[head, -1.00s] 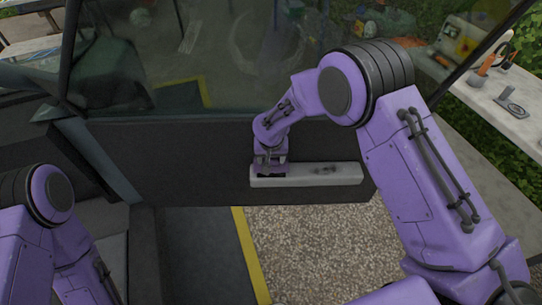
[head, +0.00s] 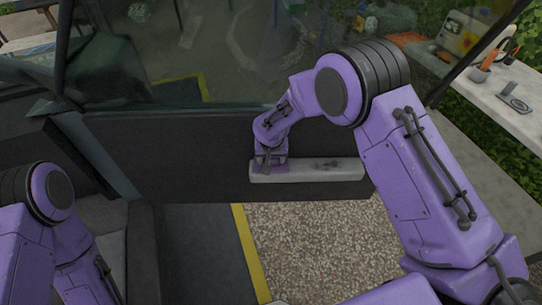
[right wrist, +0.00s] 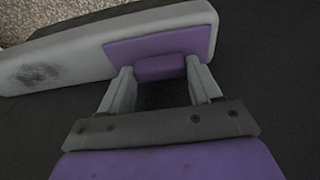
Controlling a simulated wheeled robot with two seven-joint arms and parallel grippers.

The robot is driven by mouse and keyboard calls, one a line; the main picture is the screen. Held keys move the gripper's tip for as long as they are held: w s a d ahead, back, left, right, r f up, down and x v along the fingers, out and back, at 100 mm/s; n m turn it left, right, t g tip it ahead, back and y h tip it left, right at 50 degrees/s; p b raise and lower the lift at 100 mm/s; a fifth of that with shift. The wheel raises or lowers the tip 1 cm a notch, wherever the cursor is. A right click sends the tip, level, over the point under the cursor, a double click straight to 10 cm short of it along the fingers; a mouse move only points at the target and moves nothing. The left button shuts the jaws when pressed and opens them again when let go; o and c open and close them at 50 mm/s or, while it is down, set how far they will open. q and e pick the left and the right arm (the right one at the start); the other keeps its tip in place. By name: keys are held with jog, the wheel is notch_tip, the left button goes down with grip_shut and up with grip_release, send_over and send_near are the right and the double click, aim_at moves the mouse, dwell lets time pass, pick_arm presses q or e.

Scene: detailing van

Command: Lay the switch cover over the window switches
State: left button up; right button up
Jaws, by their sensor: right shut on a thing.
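The switch cover (right wrist: 170,40) is a flat purple piece with a raised purple tab. In the right wrist view it is over the end of the pale grey armrest (right wrist: 75,58) on the van door. My right gripper (right wrist: 160,76) is shut on the tab, one finger on each side. I cannot tell whether the cover touches the armrest. The window switches do not show; that end is hidden by the cover. In the head view my right gripper (head: 268,166) is at the armrest's left end (head: 310,174), where the cover is hard to tell apart. My left gripper is out of view.
The dark door panel (head: 180,165) is behind the armrest, with window glass above. A dark smudge (right wrist: 37,75) marks the armrest's other end. A pale bench (head: 510,95) with tools stands outside at the right. Gravel and a yellow edge strip (head: 250,250) lie below.

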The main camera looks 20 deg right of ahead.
jog(key=shift+f, duration=0.3)
dwell(0.4)
jog(key=o, duration=0.9)
jog(key=v, duration=1)
jog(key=shift+s+r+b, duration=0.15)
jog(key=shift+r+b, duration=0.1)
jog(key=shift+b, duration=0.05)
